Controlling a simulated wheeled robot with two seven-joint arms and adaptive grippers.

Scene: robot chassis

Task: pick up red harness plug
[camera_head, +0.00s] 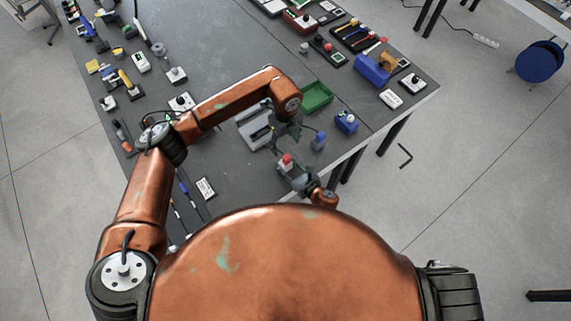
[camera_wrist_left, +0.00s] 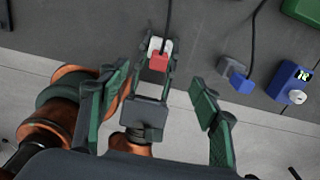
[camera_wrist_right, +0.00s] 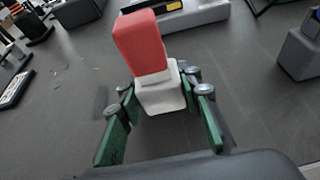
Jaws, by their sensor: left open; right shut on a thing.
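The red harness plug (camera_head: 287,160) sits on a small white block (camera_wrist_right: 158,92). In the right wrist view the red plug (camera_wrist_right: 140,45) stands upright on that block, between my right fingers (camera_wrist_right: 160,98). My right gripper (camera_head: 292,176) is shut on the white block, near the table's front edge. The red plug (camera_wrist_left: 159,62) also shows in the left wrist view, with a dark cable running up behind it. My left gripper (camera_wrist_left: 158,92) is open and empty, with the plug seen between its spread fingers. In the head view my left gripper (camera_head: 288,130) is above and beyond the plug.
A blue plug (camera_wrist_left: 240,82) on a grey block and a blue box with a display (camera_wrist_left: 291,82) stand to the right. A grey fixture (camera_head: 252,130) and a green tray (camera_head: 316,96) lie behind. Several tools and switches crowd the table's left side.

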